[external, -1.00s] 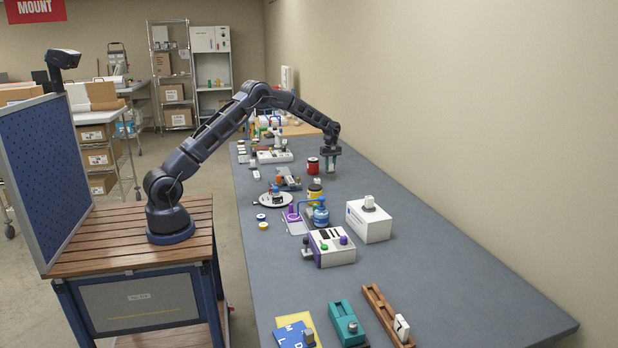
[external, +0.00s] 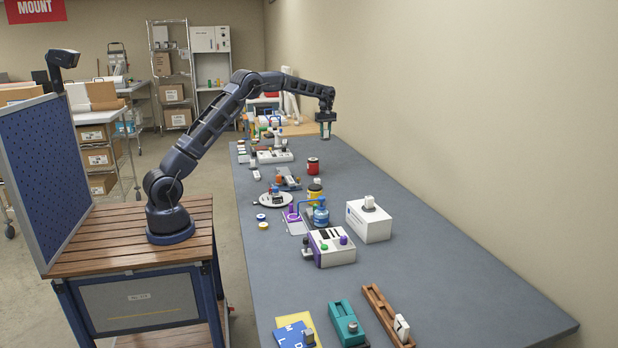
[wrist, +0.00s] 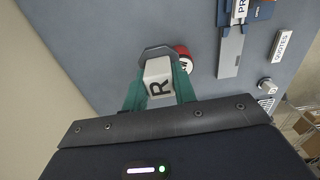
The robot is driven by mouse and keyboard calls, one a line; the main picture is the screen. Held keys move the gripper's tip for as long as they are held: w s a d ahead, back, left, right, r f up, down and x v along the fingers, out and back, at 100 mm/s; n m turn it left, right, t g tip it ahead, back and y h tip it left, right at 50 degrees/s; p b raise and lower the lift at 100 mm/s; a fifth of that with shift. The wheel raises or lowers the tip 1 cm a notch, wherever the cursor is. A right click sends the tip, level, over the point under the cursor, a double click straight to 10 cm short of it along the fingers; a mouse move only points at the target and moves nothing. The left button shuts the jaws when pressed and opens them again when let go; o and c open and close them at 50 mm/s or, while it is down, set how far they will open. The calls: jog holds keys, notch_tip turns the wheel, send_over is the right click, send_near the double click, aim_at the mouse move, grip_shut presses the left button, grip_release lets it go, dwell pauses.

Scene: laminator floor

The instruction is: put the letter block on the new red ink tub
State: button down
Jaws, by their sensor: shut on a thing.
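The white letter block (wrist: 159,88), marked with a black R and with a dark base, is held between the green fingers of my gripper (external: 326,132). In the external view my gripper is raised well above the grey table, at its far end, and the block is mostly hidden by the fingers. In the wrist view the red tub (wrist: 185,58) shows partly behind the held block. I cannot tell if it is the new one.
A yellow tub (external: 315,194), a blue bottle (external: 320,216), a round turntable (external: 274,201) and a white box (external: 368,221) stand nearer on the table. A white device (external: 270,156) stands left of the red tub. The table's right side along the wall is clear.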

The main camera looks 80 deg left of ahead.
jog(key=s+a+r, duration=0.4)
jog(key=a+r, duration=0.2)
jog(key=a, duration=0.3)
send_over(313, 159)
notch_tip(313, 159, down, 20)
jog(key=shift+r, duration=0.15)
jog(key=c, duration=1.1)
grip_release()
